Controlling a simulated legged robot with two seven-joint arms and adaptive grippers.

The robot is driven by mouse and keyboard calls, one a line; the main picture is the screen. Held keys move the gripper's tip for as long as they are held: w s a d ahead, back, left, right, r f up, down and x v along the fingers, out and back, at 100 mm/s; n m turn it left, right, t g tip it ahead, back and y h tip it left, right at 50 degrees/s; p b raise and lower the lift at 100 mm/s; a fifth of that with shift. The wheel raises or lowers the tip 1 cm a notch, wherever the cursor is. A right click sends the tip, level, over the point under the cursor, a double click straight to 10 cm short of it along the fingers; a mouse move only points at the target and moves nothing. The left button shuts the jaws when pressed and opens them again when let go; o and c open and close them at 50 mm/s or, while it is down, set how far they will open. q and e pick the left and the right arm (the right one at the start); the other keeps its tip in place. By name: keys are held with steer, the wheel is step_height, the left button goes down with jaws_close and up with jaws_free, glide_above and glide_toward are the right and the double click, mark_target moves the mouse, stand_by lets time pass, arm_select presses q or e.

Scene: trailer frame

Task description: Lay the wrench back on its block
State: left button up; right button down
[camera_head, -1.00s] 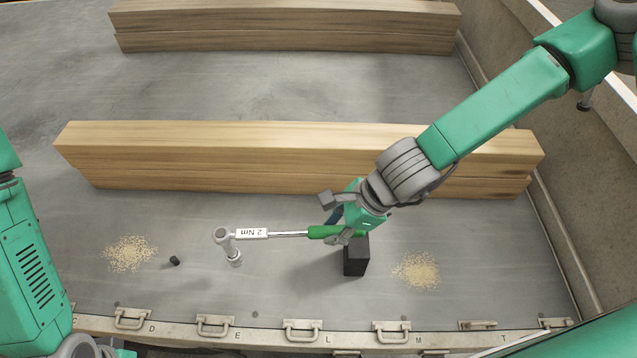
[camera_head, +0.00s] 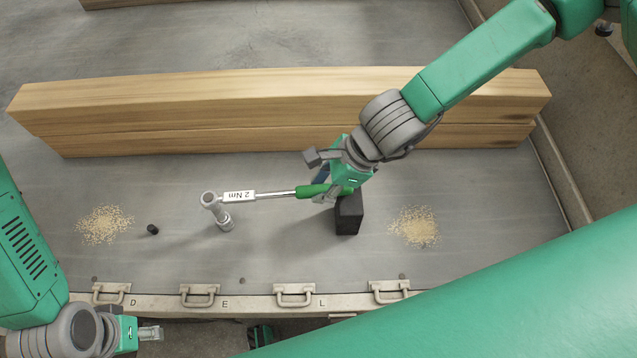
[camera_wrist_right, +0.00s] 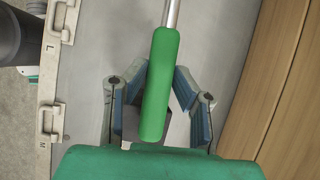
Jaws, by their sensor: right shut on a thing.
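The wrench (camera_head: 238,196) has a silver shaft marked "2 Nm", a green handle and a head with a socket pointing down at its left end. My right gripper (camera_head: 326,190) is shut on the green handle, which also shows between its fingers in the right wrist view (camera_wrist_right: 160,85). The black block (camera_head: 349,217) stands on the grey trailer bed just below the handle's end. I cannot tell whether handle and block touch. The handle partly hides the block in the wrist view. My left gripper (camera_head: 150,333) is at the lower left, away from the wrench; its jaws are unclear.
Stacked wooden beams (camera_head: 270,105) lie behind the wrench. A small black cylinder (camera_head: 152,229) and a sawdust pile (camera_head: 104,224) lie to the left, another pile (camera_head: 413,227) right of the block. The trailer edge with metal handles (camera_head: 295,294) runs along the front.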

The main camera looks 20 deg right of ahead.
steer(key=shift+f, duration=0.2)
steer(key=shift+a+r, duration=0.15)
steer(key=shift+a, duration=0.35)
steer(key=shift+d, duration=0.35)
steer(key=c, duration=1.2)
jaws_free()
